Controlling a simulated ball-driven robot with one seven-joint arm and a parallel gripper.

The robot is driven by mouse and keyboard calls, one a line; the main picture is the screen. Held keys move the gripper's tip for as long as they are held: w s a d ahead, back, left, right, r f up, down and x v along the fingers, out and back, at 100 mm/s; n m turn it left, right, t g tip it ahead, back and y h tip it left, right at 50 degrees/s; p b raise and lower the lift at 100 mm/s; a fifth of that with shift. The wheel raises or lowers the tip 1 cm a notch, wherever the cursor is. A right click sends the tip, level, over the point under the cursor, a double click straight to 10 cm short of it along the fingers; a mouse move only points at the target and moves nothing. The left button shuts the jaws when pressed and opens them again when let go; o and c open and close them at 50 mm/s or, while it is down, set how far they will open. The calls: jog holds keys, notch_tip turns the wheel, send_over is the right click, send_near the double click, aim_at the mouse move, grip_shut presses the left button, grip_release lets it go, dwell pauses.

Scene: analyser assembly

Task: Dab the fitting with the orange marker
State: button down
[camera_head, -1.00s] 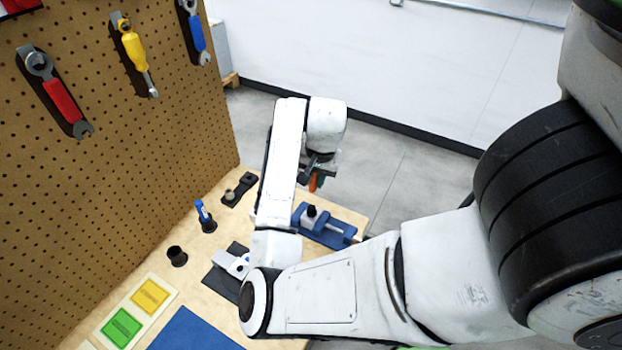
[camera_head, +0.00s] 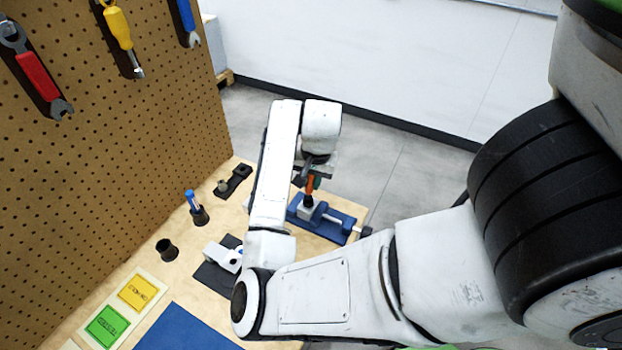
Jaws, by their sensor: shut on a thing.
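My gripper (camera_head: 313,170) is shut on the orange marker (camera_head: 310,184), which points downward over the blue vise (camera_head: 330,219). A small light-coloured fitting (camera_head: 306,212) with a dark top sits at the left part of the vise. The marker's lower end is right at the fitting's top; I cannot tell whether they touch. My arm partly hides the bench just left of the vise.
A blue marker (camera_head: 195,205) stands in a dark holder, with an empty black holder (camera_head: 167,250) nearer. A white device (camera_head: 222,257) stands on a dark plate. A black bracket (camera_head: 235,181) lies farther back. The pegboard (camera_head: 100,170) with hanging tools bounds the left side.

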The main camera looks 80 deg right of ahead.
jog(key=shift+f, duration=0.6)
dwell(1.9)
jog(key=shift+r, duration=0.1)
notch_tip(320, 180, up, 7)
jog(key=p, duration=0.6)
dwell(0.3)
jog(key=shift+w, duration=0.1)
dwell(0.3)
